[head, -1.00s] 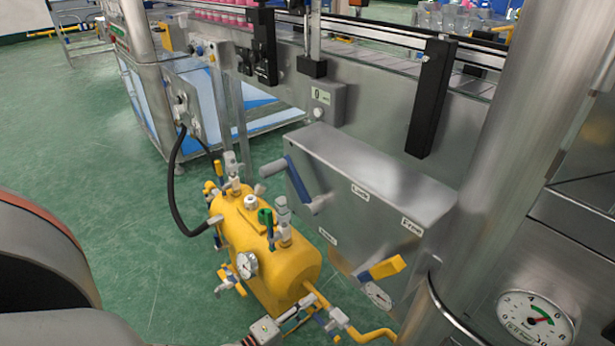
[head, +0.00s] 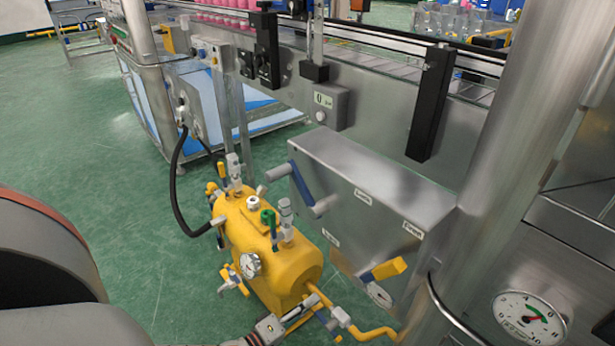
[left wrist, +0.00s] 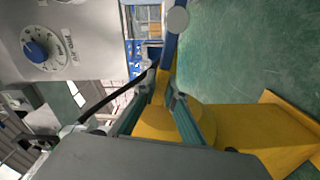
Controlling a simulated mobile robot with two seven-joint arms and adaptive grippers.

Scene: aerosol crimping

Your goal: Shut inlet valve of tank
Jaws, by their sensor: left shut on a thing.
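The yellow tank (head: 288,262) stands low in the middle of the head view, with fittings, a green-handled valve (head: 269,222) and a gauge (head: 250,264) on it. A yellow pipe (head: 372,334) with a grey fitting (head: 341,316) runs from its near end. My left gripper (head: 312,304) is at this end, low in the picture. In the left wrist view its two fingers (left wrist: 163,88) are shut on a yellow valve handle (left wrist: 158,93), which meets a blue part (left wrist: 171,45). The handle is partly hidden by the fingers. My right gripper is not in view.
A steel column (head: 510,150) and a pressure gauge (head: 532,318) are further right. A black hose (head: 174,185) loops at the left. Green floor is free at left.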

